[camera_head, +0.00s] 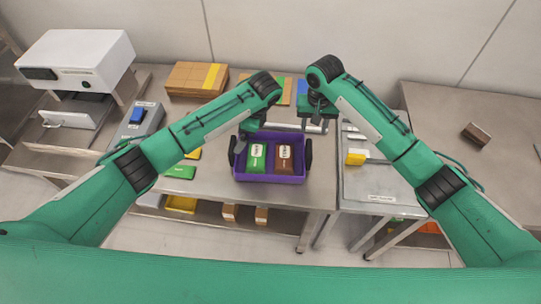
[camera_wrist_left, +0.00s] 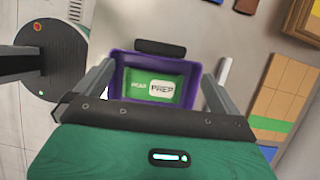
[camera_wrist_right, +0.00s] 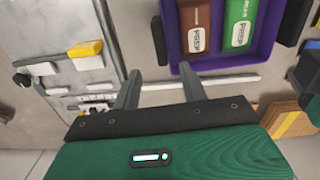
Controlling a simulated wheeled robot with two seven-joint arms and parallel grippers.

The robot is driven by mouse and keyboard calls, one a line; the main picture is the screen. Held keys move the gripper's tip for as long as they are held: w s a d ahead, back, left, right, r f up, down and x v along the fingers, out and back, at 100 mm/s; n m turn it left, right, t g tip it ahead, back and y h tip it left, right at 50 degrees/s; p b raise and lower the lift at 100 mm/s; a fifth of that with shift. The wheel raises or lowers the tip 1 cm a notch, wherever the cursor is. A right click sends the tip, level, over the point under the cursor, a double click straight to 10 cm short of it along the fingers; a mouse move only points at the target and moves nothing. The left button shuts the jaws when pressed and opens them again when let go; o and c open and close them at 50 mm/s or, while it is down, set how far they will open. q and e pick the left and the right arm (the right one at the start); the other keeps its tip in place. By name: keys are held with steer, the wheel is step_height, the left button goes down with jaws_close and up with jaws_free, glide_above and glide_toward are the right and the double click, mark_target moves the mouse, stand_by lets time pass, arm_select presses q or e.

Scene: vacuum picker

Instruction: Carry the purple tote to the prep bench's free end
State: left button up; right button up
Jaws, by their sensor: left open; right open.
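The purple tote (camera_head: 270,179) stands upright on the middle metal bench (camera_head: 215,193). It holds a green packet (camera_head: 257,158) and a brown packet (camera_head: 285,158), and has black handles at its left and right ends. My left gripper (camera_head: 249,130) is open and empty, above the tote's back left. In the left wrist view, the tote (camera_wrist_left: 117,84) shows between and beyond the fingers. My right gripper (camera_head: 315,127) is open and empty, behind and above the tote's right end. In the right wrist view, the tote (camera_wrist_right: 264,52) lies beyond and right of the fingers.
A white machine (camera_head: 78,58) stands at the far left. A panel with a yellow-handled tool (camera_head: 356,157) is right of the tote. The right bench (camera_head: 440,120) is mostly bare, with a small brown block (camera_head: 475,135).

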mark_target(231, 151)
arm_select(q)
steer(key=x, duration=1.2)
steer(key=shift+a+f, duration=0.1)
steer(key=shift+f, duration=0.05)
arm_select(e)
step_height(231, 151, down, 12)
steer(key=shift+f, duration=0.15)
arm_select(q)
steer(key=c, duration=1)
arm_select(e)
jaws_close()
arm_select(q)
steer(key=shift+c, duration=1.2)
